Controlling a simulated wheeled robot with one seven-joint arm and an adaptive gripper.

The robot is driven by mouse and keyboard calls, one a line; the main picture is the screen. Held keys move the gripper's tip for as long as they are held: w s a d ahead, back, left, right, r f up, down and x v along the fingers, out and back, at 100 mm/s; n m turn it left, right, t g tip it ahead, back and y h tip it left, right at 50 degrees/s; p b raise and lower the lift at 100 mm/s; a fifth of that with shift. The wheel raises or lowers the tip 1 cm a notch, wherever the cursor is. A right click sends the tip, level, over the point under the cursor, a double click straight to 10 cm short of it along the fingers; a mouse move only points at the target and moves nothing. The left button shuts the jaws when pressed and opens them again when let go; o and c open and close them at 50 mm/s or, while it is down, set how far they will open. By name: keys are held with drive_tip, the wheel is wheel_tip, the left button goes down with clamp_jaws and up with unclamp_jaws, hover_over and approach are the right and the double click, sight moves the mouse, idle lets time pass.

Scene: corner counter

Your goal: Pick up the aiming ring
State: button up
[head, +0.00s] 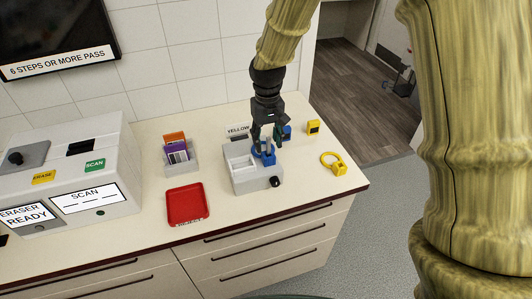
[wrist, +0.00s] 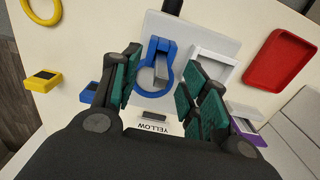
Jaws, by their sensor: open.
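A blue aiming ring (head: 264,158) with a square block on it sits at the grey and white device (head: 245,181) on the counter. In the wrist view the blue ring (wrist: 145,90) surrounds a grey post and lies between my fingers' lines. A yellow ring (head: 333,161) of like shape lies flat on the counter to the right, partly cut off in the wrist view (wrist: 42,20). My gripper (head: 265,140) points down above the blue ring. Its fingers are apart in the wrist view (wrist: 163,88), with nothing held. Whether they touch the ring cannot be told.
A red tray (head: 187,206) and a holder with orange and purple cards (head: 175,148) stand left of the device. A yellow block (head: 313,127) and a blue block (head: 287,132) stand behind. The eraser machine (head: 70,172) fills the left. A YELLOW label (head: 237,130) stands behind the device.

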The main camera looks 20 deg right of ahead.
sight(268, 151)
drive_tip(key=shift+s+f+p, duration=0.15)
drive_tip(key=shift+f+p, duration=0.1)
drive_tip(key=shift+p, duration=0.05)
drive_tip(key=shift+d+f+p, duration=0.1)
drive_tip(key=shift+f+p, duration=1)
drive_tip(key=shift+f, duration=1.25)
drive_tip(key=shift+c, duration=0.4)
drive_tip(key=c, duration=0.7)
